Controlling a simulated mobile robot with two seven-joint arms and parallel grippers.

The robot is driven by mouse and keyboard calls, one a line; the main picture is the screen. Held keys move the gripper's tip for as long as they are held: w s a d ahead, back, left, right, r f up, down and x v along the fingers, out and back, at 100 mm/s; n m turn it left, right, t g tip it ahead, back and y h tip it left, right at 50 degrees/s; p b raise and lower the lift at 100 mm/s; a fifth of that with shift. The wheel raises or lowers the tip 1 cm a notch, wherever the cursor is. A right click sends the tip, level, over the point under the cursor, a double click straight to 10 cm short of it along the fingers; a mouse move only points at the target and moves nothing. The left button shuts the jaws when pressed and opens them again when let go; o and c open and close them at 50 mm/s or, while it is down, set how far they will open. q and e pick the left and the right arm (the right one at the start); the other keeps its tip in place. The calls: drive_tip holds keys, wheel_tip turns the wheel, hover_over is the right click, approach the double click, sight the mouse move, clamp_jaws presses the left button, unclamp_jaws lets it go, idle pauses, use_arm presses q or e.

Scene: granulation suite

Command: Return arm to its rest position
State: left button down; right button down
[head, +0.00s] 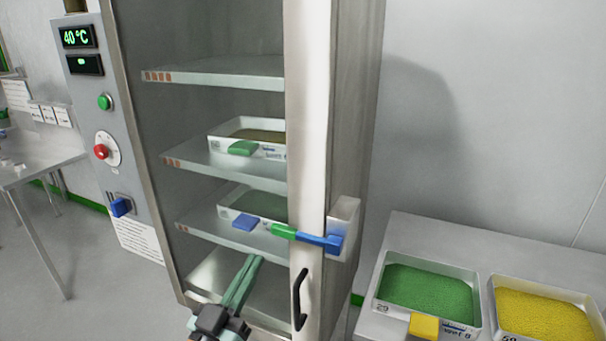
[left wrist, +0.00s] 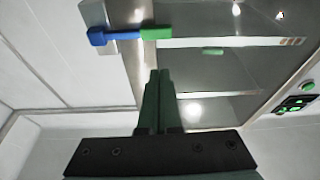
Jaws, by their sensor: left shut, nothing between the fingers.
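My left gripper (head: 254,260) is in front of the lower part of the drying cabinet, left of its black door handle (head: 300,300). Its dark green fingers are together, with nothing between them. In the left wrist view the shut fingers (left wrist: 159,75) point up at the cabinet front, below the blue and green latch. The cabinet door (head: 305,150) has a pale frame and looks closed. The blue and green latch (head: 310,238) lies across its edge, apart from my gripper. My right gripper is in neither view.
Inside the cabinet, two trays of granules stand on shelves, the upper tray (head: 222,137) and the lower tray (head: 229,213). A control panel (head: 106,125) is on the left. At right, a bench (head: 420,232) holds a green-filled tray (head: 398,327) and a yellow-filled tray (head: 540,282).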

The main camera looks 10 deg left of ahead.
use_arm(q)
drive_tip(key=s+a+f+g+y+p, duration=0.1)
drive_tip(key=s+f+g, duration=0.15)
drive_tip(key=f, duration=0.55)
drive_tip(key=s+a+f+g+y+p, duration=0.1)
drive_tip(key=s+f+g, duration=0.15)
drive_tip(key=f, duration=0.55)
drive_tip(key=s+a+f+g+y+p, duration=0.1)
drive_tip(key=s+f+g, duration=0.5)
drive_tip(key=s+f, duration=0.8)
wheel_tip(320, 180, down, 2)
drive_tip(key=shift+a+f+n+y, duration=0.15)
drive_tip(key=shift+a+n+y, duration=0.15)
drive_tip(key=shift+a+y, duration=0.1)
